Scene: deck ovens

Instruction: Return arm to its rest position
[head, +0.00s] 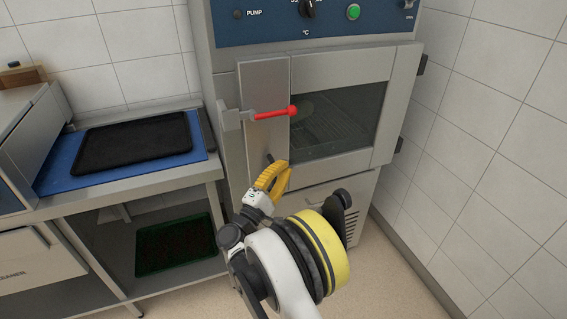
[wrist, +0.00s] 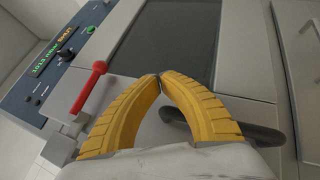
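My gripper (head: 272,176) is in front of the steel oven door (head: 262,85), below the red-tipped latch handle (head: 272,113). In the wrist view my gripper (wrist: 159,76) shows two yellow ribbed fingers with their tips together and nothing between them. The red handle (wrist: 90,88) is to the left of the fingers there, apart from them. My arm reaches up from the bottom of the head view, bent in front of the oven. The oven door appears closed, with a dark window (head: 338,115). Whether the fingers touch the door cannot be told.
Left of the oven, a steel table carries a black tray (head: 133,142) on a blue mat (head: 60,160). A dark green crate (head: 175,245) is on the shelf below. A tiled wall (head: 500,130) stands to the right. The floor (head: 390,285) at lower right is clear.

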